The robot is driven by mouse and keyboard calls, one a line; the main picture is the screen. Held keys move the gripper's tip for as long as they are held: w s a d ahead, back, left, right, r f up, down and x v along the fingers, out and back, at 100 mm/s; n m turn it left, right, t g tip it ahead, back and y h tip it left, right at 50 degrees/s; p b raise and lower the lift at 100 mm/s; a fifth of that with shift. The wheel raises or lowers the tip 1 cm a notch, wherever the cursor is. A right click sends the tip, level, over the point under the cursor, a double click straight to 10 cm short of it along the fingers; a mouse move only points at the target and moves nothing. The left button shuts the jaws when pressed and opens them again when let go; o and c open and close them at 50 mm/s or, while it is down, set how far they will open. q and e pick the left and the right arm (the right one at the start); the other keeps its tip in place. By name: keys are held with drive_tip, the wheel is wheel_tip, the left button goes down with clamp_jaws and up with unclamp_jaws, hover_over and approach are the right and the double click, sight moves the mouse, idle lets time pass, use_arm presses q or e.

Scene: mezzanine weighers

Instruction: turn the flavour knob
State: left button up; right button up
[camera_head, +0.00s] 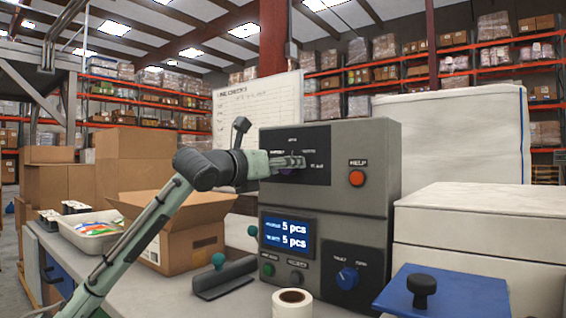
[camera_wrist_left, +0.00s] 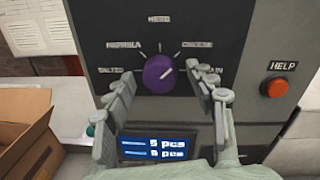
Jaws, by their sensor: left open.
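The purple flavour knob (camera_wrist_left: 159,74) sits on the dark upper panel of the grey machine (camera_head: 360,135), ringed by several white labels. Its pale pointer mark slants to the upper right, roughly towards the upper-right label; the small lettering is blurred. In the head view only a sliver of purple shows behind my gripper. My left gripper (camera_head: 297,163) is at the panel in front of the knob. My right gripper is not in view.
A red HELP button (camera_head: 357,178) is right of the knob. Below are a lit display (camera_head: 287,236), a blue knob (camera_head: 347,278) and small buttons.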

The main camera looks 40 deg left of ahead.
use_arm(q)
drive_tip(key=c, duration=1.1)
drive_tip(key=shift+c, duration=0.2)
